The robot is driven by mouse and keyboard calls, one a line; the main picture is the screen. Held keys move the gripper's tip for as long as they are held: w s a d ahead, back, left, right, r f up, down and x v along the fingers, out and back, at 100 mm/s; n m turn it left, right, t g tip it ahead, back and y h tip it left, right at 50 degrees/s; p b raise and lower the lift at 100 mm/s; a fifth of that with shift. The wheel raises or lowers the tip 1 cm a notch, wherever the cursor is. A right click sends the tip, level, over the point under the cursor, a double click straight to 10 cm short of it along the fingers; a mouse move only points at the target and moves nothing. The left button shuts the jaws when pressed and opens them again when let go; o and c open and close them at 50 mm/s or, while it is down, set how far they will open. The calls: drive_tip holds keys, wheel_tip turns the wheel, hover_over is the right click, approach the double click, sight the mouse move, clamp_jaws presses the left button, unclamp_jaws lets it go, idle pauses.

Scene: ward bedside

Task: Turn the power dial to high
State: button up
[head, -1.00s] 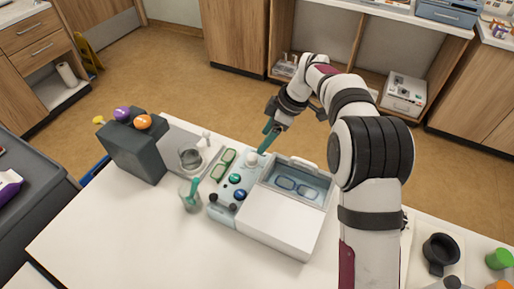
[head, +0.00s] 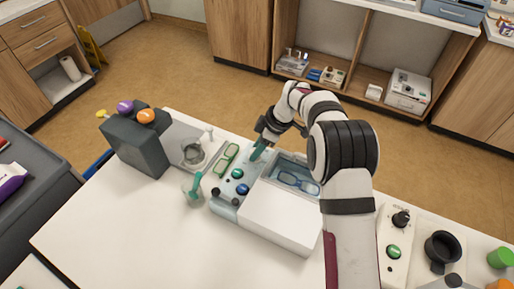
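A white and pale-blue cleaner (head: 281,222) stands on the white table, with a water-filled basin holding blue glasses (head: 298,182). Its control strip on the left carries a green knob (head: 237,173), a blue knob (head: 242,188) and small black knobs (head: 235,202). Which one is the power dial I cannot read. My gripper (head: 257,151) points down with its teal fingers at the far end of this strip. The fingers cover the spot of a white knob there. Contact and finger gap are too small to tell.
A separate panel (head: 396,237) with a black dial (head: 401,219) lies right of my arm.

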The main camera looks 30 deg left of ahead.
clamp_jaws()
drive_tip(key=shift+m, duration=0.3)
drive_tip(key=m+t, duration=0.1)
drive_tip(key=m, duration=0.1)
drive_tip(key=m+t, duration=0.1)
drive_tip(key=m, duration=0.1)
drive_tip(key=shift+s+m, duration=0.2)
drive_tip(key=shift+m, duration=0.1)
drive_tip(key=m+t, duration=0.1)
drive_tip(key=m, duration=0.2)
drive_tip(key=m+t+h, duration=0.1)
drive_tip(key=m, duration=0.2)
drive_tip(key=shift+s, duration=0.15)
drive_tip(key=m+h, duration=0.1)
drive_tip(key=m, duration=0.2)
drive_tip(key=m+t+h, duration=0.1)
drive_tip(key=m, duration=0.2)
drive_tip(key=shift+s+a+m, duration=0.1)
drive_tip(key=shift+a+m, duration=0.1)
drive_tip(key=shift+m, duration=0.1)
drive_tip(key=m+h, duration=0.2)
drive_tip(key=m, duration=0.3)
drive_tip(key=shift+a+m, duration=0.15)
drive_tip(key=shift+m, duration=0.25)
drive_tip(key=shift+h, duration=0.3)
drive_tip(key=shift+f, duration=0.1)
